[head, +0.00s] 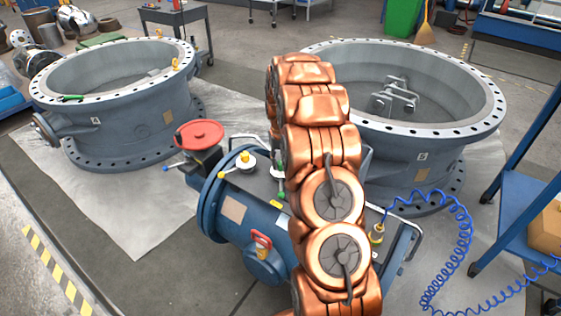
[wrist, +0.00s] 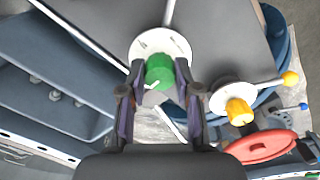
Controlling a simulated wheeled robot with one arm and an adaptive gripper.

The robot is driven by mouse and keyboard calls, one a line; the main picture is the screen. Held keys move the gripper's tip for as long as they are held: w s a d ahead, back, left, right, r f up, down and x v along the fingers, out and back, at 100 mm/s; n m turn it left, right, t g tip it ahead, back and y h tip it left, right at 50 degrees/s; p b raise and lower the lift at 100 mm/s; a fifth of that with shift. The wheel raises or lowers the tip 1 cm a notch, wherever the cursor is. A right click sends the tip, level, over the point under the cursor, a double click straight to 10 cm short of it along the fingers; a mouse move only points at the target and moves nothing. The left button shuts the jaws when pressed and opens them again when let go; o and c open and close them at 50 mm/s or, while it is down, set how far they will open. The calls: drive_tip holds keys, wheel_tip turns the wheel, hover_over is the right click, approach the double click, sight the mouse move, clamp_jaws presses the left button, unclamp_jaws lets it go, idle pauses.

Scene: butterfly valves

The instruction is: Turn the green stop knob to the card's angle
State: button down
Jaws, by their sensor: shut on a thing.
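The green stop knob (wrist: 160,69) sits on a round white dial plate (wrist: 174,43) with small dark marks, on a grey top surface. My gripper (wrist: 160,82) is shut on the knob, with one dark finger on each side of it. In the head view my copper arm hides the gripper, and only a sliver of green (head: 281,166) shows beside the arm. I cannot make out a card with a readable angle.
A yellow knob (wrist: 239,110) on its own white plate and a red handwheel (wrist: 262,146) stand close to the gripper's right. Large flanged valve bodies stand at left (head: 124,112) and right (head: 452,150). A blue coiled hose (head: 462,225) hangs at right.

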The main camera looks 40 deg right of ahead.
sight(281, 163)
drive_tip(key=n, duration=0.4)
drive_tip(key=shift+n, duration=0.4)
idle(0.4)
drive_tip(key=c, duration=0.8)
unclamp_jaws()
drive_tip(key=shift+r, duration=0.1)
wheel_tip(281, 163, up, 12)
drive_tip(key=shift+f, duration=0.1)
